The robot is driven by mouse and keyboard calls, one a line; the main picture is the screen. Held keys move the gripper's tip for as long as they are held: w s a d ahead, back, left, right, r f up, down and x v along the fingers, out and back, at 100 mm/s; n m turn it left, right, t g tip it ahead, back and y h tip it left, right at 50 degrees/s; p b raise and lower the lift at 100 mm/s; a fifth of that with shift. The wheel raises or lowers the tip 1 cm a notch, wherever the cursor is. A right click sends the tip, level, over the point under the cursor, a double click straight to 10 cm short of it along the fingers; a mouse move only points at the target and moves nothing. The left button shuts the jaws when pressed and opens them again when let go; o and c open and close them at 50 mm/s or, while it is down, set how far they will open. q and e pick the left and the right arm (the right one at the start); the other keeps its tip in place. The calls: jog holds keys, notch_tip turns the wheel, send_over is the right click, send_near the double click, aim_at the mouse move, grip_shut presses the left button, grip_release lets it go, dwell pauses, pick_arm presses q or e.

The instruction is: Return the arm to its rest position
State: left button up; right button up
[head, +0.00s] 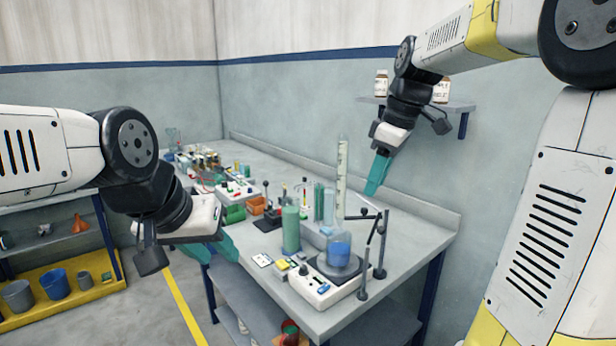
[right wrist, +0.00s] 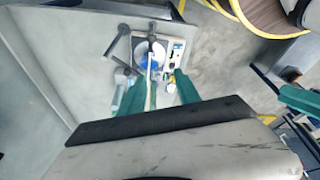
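My right gripper (head: 377,176) is raised above the back right of the bench, its teal fingers pointing down. In the right wrist view its two fingers (right wrist: 158,92) stand apart with the bench far below, and I see nothing held between them. My left gripper (head: 218,248) is low at the left, in front of the bench's front edge. Its teal fingers look apart and empty, partly hidden by its own white housing. The task names no other object.
The grey bench (head: 405,262) holds a stirrer hotplate (head: 316,284) with a beaker of blue liquid (head: 339,250), a tall graduated cylinder (head: 341,180), a green cylinder (head: 291,229) and a black stand (head: 379,247). A wall shelf (head: 455,104) with bottles is close to my right arm.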

jog(key=s+f+m+t, duration=0.2)
jog(key=s+m, duration=0.3)
jog(key=s, duration=0.3)
jog(key=s+a+f+m+t, duration=0.1)
jog(key=s+f+m+t, duration=0.1)
jog(key=s+m, duration=0.4)
jog(key=s+f, duration=0.1)
jog(key=s, duration=0.2)
jog(key=shift+s+a+f, duration=0.15)
jog(key=shift+f, duration=0.15)
